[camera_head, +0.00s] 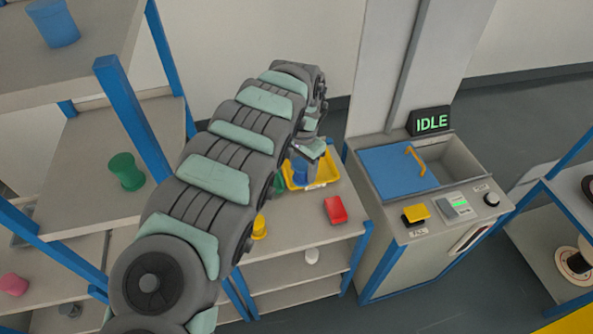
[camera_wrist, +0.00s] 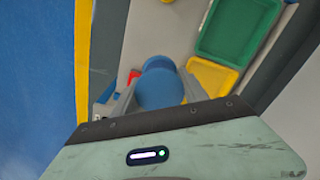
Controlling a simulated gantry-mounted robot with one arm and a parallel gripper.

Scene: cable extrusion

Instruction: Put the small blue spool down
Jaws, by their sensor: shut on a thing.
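The small blue spool (camera_wrist: 160,82) is between the two fingers of my gripper (camera_wrist: 157,94) in the wrist view, and the gripper is shut on it. In the head view the blue spool (camera_head: 300,171) shows below my gripper (camera_head: 307,156), in front of a yellow tray (camera_head: 325,170) on the bench top (camera_head: 290,233). I cannot tell whether the spool touches the surface under it. Its lower end is hidden in the wrist view.
A green tray (camera_wrist: 238,40) shows in the wrist view. Right of the bench is a machine with a blue lid (camera_head: 397,172) and an IDLE sign (camera_head: 430,121). Racks with other spools stand at the left.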

